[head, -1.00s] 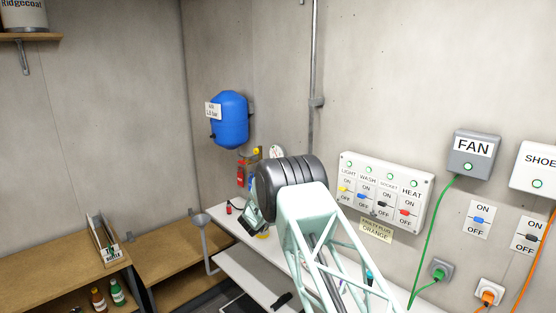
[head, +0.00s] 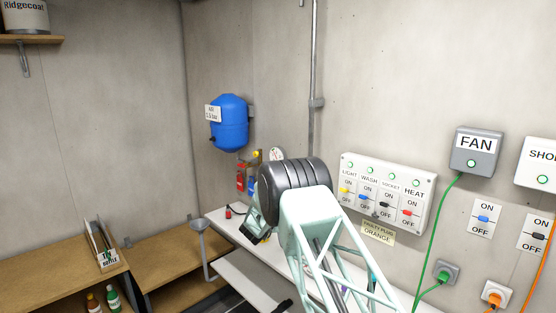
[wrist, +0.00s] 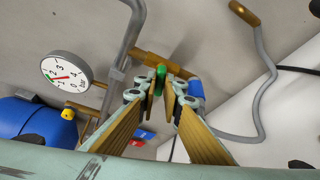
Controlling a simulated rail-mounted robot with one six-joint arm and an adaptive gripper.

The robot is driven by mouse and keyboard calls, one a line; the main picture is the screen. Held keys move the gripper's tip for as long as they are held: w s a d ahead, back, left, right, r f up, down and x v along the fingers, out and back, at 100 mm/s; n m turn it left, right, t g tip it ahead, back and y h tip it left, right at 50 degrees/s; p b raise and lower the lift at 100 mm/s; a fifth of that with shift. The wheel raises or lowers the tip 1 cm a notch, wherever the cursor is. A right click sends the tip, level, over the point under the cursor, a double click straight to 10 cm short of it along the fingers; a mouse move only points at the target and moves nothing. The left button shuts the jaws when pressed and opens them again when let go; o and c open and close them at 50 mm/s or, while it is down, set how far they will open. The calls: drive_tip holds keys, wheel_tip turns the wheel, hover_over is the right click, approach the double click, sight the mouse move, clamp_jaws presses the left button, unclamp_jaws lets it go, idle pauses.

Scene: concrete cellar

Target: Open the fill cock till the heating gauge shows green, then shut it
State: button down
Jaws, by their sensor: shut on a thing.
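The green handle of the fill cock (wrist: 161,73) sits on a brass pipe fitting (wrist: 148,60) in the wrist view. My gripper (wrist: 163,88) has its fingertips on either side of this handle and is shut on it. The round white heating gauge (wrist: 67,71) is left of the gripper, marked in bar, with a red needle pointing to the low-number side. I cannot tell surely whether the needle is in the green. The gauge also shows in the head view (head: 277,153), partly behind my arm, which hides the cock there.
A blue tank (head: 229,123) hangs on the wall with a bar label. Red and blue valve parts (head: 241,180) are below it. A grey hose (wrist: 265,90) curves at right of the wrist view. A switch panel (head: 388,193) and grey FAN box (head: 476,150) are on the right wall.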

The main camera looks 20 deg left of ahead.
drive_tip(key=shift+f+b, duration=0.2)
drive_tip(key=shift+b, duration=0.6)
drive_tip(key=shift+f+m+t+y+b, duration=0.15)
drive_tip(key=shift+m+t+b, duration=0.5)
drive_tip(key=shift+b, duration=1.05)
drive_tip(key=shift+r+m+t+y+b, duration=0.1)
drive_tip(key=shift+m+t+y+b, duration=0.15)
drive_tip(key=shift+m+b, duration=1.05)
drive_tip(key=c, duration=2.6)
unclamp_jaws()
drive_tip(key=shift+n+b, duration=0.3)
drive_tip(key=shift+n, duration=0.05)
drive_tip(key=shift+o, duration=0.2)
drive_tip(key=shift+s, duration=0.2)
drive_tip(key=shift+s+a+p, duration=0.1)
drive_tip(key=shift+s+a, duration=0.3)
drive_tip(key=shift+s, duration=0.45)
drive_tip(key=shift+s+a+p, duration=0.1)
drive_tip(key=shift+s+a, duration=0.25)
drive_tip(key=shift+s, duration=0.55)
drive_tip(key=shift+s+a+p, duration=0.1)
drive_tip(key=shift+s+a, duration=0.3)
drive_tip(key=shift+s, duration=0.45)
